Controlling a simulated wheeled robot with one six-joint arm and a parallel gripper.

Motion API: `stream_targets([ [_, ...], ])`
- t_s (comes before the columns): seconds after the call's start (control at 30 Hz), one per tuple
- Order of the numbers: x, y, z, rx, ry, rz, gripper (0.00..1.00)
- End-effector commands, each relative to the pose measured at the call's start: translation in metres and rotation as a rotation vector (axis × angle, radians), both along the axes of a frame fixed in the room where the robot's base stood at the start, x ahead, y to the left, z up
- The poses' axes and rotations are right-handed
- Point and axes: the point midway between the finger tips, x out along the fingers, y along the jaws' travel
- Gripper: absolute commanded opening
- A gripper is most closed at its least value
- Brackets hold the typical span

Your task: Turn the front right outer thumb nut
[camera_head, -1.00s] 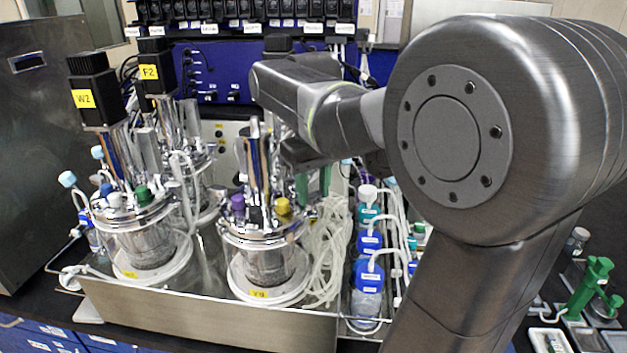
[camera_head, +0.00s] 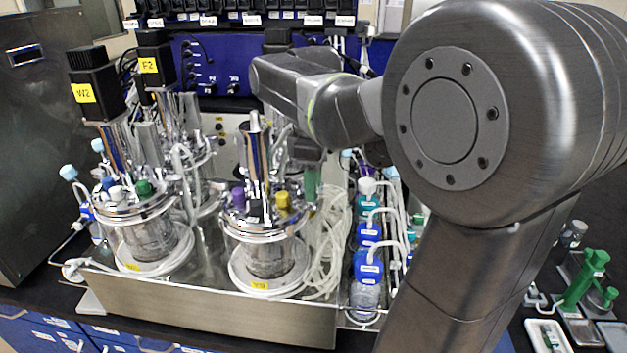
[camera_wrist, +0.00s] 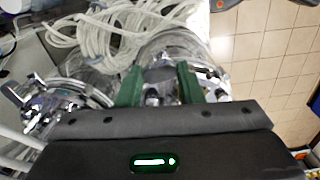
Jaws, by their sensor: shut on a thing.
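The front right vessel (camera_head: 268,250) is a glass jar with a shiny metal lid, purple and yellow caps and a tall metal column. My gripper (camera_wrist: 159,78) has two green fingers and reaches down at the right rim of this vessel's lid. In the wrist view the fingers stand apart, shut on a small metal part, taken as the outer thumb nut, at the lid edge. The nut is mostly hidden and cannot be made out clearly. In the head view a green finger (camera_head: 312,183) shows just right of the yellow cap.
Coiled clear tubing (camera_head: 325,245) lies right of the vessel, near the fingers. A metal tray (camera_head: 205,310) holds the vessels.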

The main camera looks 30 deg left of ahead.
Motion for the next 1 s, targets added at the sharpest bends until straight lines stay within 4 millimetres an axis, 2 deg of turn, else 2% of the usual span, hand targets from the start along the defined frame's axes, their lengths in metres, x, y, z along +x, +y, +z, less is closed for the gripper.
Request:
stream_targets([
  [0.67,0.0002,0.0006,0.0012,0.003,-0.002,0.068,0.11],
  [0.7,0.0002,0.0006,0.0012,0.003,-0.002,0.068,0.36],
  [0.8,0.0002,0.0006,0.0011,0.003,-0.002,0.067,0.55],
  [1.0,0.0001,0.0003,0.0005,0.001,-0.001,0.067,0.56],
])
